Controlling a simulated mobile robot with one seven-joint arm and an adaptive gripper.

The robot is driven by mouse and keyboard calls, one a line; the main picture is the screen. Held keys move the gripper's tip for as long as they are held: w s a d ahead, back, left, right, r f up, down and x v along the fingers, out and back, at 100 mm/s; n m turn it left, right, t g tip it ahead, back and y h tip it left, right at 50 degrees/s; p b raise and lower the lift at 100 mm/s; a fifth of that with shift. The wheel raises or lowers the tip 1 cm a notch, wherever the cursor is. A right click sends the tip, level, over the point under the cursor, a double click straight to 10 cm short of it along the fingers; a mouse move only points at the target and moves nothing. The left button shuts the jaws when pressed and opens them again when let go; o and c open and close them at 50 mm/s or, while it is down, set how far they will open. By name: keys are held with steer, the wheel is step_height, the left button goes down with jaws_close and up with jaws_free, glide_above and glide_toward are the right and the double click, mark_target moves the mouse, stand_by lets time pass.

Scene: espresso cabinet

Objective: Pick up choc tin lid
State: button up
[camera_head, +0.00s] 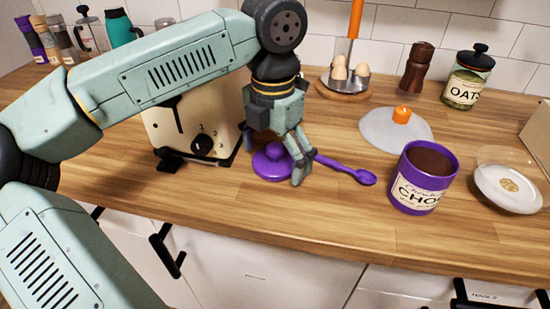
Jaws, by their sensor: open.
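The purple choc tin lid (268,165) lies flat on the wooden counter, in front of the cream toaster. It has a raised knob, partly hidden by my gripper. My gripper (288,172) points down at the lid's right side, with its fingers apart. One finger comes down in front of the lid's right edge; I cannot tell whether it touches. The open purple choc tin (412,197) stands upright to the right, with brown powder inside.
A purple spoon (350,170) lies just right of my gripper. A cream toaster (200,130) stands close behind the lid. A grey disc with an orange knob (385,130), an egg holder (345,85), an oats jar (467,80) and a white dish (507,190) stand further right.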

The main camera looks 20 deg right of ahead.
steer(key=shift+c, duration=0.4)
steer(key=c, duration=1)
steer(key=shift+o, duration=0.2)
